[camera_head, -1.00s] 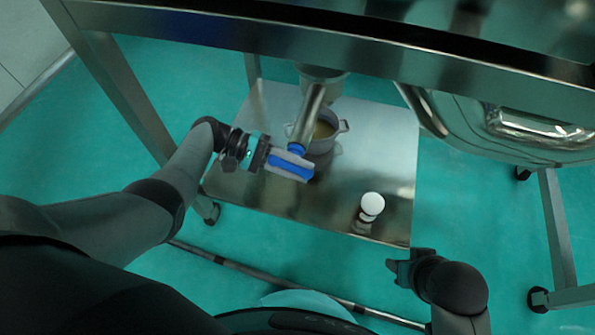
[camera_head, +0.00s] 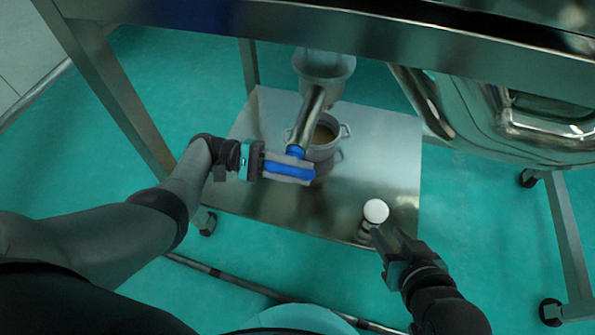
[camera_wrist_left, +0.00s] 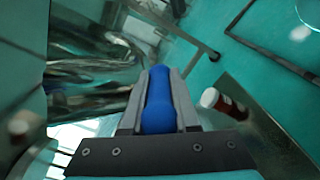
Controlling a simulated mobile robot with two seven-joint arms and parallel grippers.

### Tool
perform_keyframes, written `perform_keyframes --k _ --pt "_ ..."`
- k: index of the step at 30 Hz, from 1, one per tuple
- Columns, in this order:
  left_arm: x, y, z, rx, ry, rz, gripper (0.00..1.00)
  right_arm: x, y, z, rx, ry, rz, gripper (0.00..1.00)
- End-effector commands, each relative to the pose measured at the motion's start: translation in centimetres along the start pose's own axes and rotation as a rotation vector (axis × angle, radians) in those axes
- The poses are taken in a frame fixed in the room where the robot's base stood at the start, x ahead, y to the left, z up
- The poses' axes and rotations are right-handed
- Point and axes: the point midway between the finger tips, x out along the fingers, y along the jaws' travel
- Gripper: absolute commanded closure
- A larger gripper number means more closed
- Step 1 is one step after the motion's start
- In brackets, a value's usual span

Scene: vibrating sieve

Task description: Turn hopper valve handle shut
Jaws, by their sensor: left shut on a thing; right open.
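The blue valve handle (camera_head: 289,169) sits at the lower end of the slanted metal hopper pipe (camera_head: 310,116), below the hopper outlet (camera_head: 323,68). My left gripper (camera_head: 290,170) is shut on the blue handle, which lies nearly level across the picture. In the left wrist view the blue handle (camera_wrist_left: 158,100) runs lengthwise between the two grey fingers. My right gripper (camera_head: 382,240) is at the lower right, apart from the handle, close to a white-capped bottle (camera_head: 375,211). Its jaws are open, and whether it touches the bottle is unclear.
A metal pot (camera_head: 325,145) with brownish contents stands under the pipe on a steel shelf (camera_head: 270,115). A steel frame beam (camera_head: 300,38) crosses above. A large shiny metal vessel (camera_head: 480,120) is at the right. The shelf's front left is clear.

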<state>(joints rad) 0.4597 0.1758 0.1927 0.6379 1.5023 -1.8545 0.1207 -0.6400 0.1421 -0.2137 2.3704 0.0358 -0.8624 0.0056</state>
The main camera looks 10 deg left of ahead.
Motion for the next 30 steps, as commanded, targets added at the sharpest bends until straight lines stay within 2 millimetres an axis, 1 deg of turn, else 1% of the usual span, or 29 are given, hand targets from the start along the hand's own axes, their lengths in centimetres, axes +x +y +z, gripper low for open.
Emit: perform_keyframes --k 7,20,21,27,28,30 --pt "0.17 -0.06 0.07 -0.002 -0.015 0.013 1.0 0.35 -0.51 -0.3 0.003 0.049 -0.014 0.59" --pt "0.18 -0.02 0.1 -0.003 -0.016 0.018 1.0 0.36 -0.56 -0.41 0.004 0.057 -0.016 0.59" --pt "0.18 -0.02 0.09 -0.003 -0.016 0.018 0.67 0.36 -0.56 -0.41 0.004 0.057 -0.016 0.59" --pt "0.1 0.0 0.06 -0.002 -0.013 0.017 0.44 0.37 -0.54 -0.4 0.004 0.056 -0.015 0.59" --pt "0.09 0.0 0.05 -0.002 -0.013 0.016 0.42 0.37 -0.54 -0.4 0.004 0.056 -0.015 0.59" --pt "0.07 0.01 0.04 -0.002 -0.013 0.016 0.42 0.37 -0.54 -0.39 0.004 0.056 -0.015 0.59"
